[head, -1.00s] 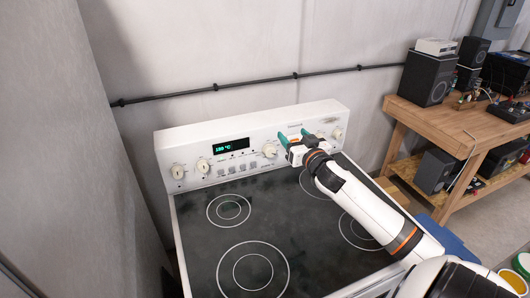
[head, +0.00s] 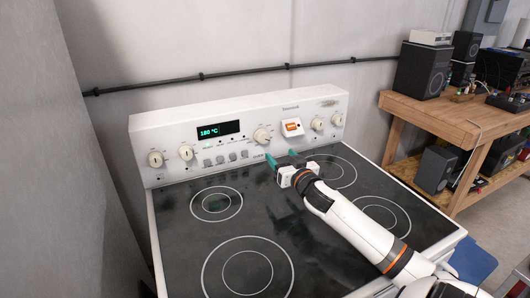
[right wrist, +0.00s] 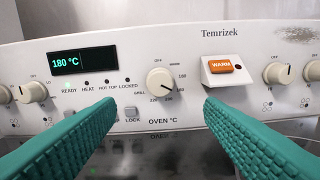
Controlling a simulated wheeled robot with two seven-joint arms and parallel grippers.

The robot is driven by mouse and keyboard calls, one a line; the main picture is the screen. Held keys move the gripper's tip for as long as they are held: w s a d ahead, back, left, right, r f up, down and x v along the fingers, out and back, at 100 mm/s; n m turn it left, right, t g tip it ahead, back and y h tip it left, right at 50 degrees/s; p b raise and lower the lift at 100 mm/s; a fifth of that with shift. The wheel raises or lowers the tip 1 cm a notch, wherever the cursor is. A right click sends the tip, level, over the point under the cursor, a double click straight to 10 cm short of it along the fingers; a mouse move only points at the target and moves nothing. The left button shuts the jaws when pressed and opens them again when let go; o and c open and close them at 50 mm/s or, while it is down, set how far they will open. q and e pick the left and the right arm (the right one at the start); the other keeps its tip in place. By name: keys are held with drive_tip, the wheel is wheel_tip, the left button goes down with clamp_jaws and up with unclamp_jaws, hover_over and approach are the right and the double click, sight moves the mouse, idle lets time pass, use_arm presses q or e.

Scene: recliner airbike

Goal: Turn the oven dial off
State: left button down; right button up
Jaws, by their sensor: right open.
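The oven dial (head: 262,135) is a round cream knob on the stove's white back panel, right of the lit green display (head: 219,130) reading 180 °C. In the right wrist view the oven dial (right wrist: 160,80) sits above the words "OVEN °C", and its pointer is turned away from the OFF mark at the top. My right gripper (head: 281,159) is open and empty, in front of and a little below the panel, just right of the dial. Its two green fingers (right wrist: 165,125) stand apart, with the dial showing between them, not touched. My left gripper is not in view.
An orange WARM switch (head: 292,126) is right of the dial. Burner knobs (head: 186,153) sit at both ends of the panel, with buttons (head: 233,156) below the display. The black cooktop (head: 180,230) is bare. A wooden bench (head: 450,118) with speakers stands at the right.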

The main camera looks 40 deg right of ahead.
sight(265, 139)
drive_tip(key=b+x, duration=0.2)
drive_tip(key=x, duration=0.8)
drive_tip(key=shift+w+f, duration=0.15)
drive_tip(key=shift+w, duration=0.1)
drive_tip(key=shift+x, duration=0.8)
drive_tip(key=c, duration=1)
